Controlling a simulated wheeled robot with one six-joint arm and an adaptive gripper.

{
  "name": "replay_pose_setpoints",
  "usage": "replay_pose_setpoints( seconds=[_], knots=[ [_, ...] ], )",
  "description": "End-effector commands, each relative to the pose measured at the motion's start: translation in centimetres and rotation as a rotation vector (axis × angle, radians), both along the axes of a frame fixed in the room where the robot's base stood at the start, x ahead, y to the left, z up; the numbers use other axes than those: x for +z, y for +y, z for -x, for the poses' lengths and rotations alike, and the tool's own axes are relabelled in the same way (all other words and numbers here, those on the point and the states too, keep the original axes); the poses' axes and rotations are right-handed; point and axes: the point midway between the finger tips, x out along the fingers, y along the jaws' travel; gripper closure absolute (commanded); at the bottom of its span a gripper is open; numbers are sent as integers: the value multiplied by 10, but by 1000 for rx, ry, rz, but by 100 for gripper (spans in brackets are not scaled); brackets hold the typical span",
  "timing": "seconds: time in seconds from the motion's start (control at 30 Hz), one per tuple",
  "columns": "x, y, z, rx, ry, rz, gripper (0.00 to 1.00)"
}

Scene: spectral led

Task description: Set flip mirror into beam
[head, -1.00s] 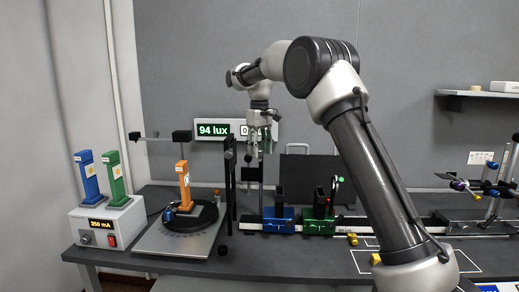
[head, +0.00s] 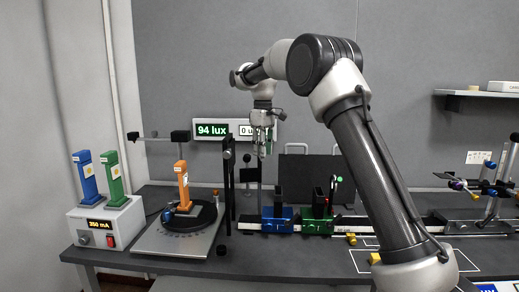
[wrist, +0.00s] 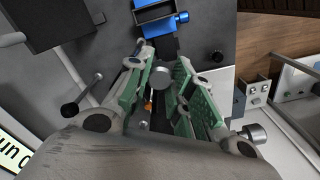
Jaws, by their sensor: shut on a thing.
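In the head view my gripper (head: 262,155) points down above the bench rail, left of the dark panel. It also shows in the wrist view (wrist: 165,62), its green-padded fingers either side of a small grey round knob (wrist: 162,87), which I take as the held piece. A thin piece with an orange bit shows below the knob between the fingers. A small black disc (head: 247,158) on a stem stands just left of my gripper in the head view. I cannot tell for certain which part is the flip mirror; the grip itself is too small to see in the head view.
A blue carriage (head: 277,224) and a green carriage (head: 317,226) sit on the rail (head: 258,229) below. A dark upright post (head: 229,190) stands close left. An orange module (head: 182,186) stands on the turntable. A display (head: 211,130) reads 94 lux.

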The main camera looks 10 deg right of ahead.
Motion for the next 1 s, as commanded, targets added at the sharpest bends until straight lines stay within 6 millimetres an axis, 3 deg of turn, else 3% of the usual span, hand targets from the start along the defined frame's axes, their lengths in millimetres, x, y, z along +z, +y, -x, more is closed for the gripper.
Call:
replay_pose_setpoints(
  seconds=[0.5, 1.0],
  knots=[
    [0, -32, -5, 454, 0, 0, 100],
    [0, -45, -12, 677, -1, 1, 100]
  ],
)
